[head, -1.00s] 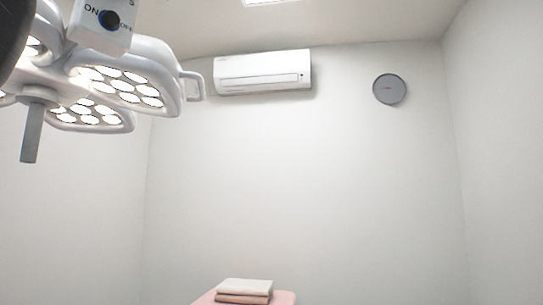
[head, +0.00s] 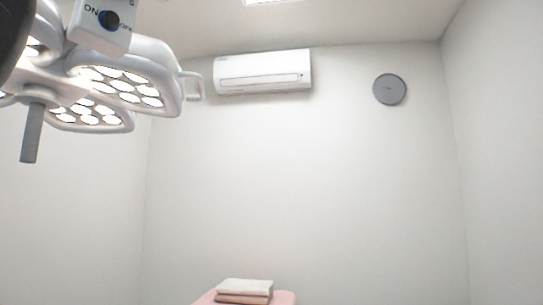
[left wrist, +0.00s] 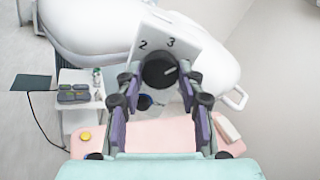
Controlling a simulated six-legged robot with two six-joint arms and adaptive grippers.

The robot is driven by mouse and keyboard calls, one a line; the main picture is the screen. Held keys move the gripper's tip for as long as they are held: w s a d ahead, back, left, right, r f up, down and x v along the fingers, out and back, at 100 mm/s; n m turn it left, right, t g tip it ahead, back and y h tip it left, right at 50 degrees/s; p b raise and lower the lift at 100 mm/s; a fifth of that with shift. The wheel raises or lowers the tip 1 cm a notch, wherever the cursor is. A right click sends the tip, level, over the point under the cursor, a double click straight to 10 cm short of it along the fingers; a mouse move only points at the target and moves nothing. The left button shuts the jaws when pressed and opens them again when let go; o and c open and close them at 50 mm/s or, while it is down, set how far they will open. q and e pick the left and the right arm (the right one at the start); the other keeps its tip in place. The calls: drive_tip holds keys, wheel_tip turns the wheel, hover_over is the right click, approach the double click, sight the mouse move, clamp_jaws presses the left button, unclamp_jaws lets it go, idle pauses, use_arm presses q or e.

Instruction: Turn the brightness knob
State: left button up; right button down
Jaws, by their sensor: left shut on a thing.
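The brightness knob (left wrist: 159,71) is round and black with a pale pointer mark. It sits on a white control box (left wrist: 148,32) marked 2 and 3 in the left wrist view. My left gripper (left wrist: 160,80) is shut on this knob, one finger at each side. The pointer aims to the right and slightly up. In the head view the control box (head: 87,32) shows at top left, with a dark ON/OFF switch (head: 109,20); its upper part is cut off. My right gripper is in neither view.
The lit surgical lamp (head: 168,97) with a side handle hangs around the box. Below in the left wrist view are a pink bed (left wrist: 135,137) and a white cart (left wrist: 95,77). An air conditioner (head: 262,87) and clock (head: 390,89) are on the far wall.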

use_arm(q)
drive_tip(key=m, duration=0.4)
drive_tip(key=shift+m, duration=0.3)
idle(0.3)
drive_tip(key=o, duration=1.2)
drive_tip(key=shift+c, duration=0.2)
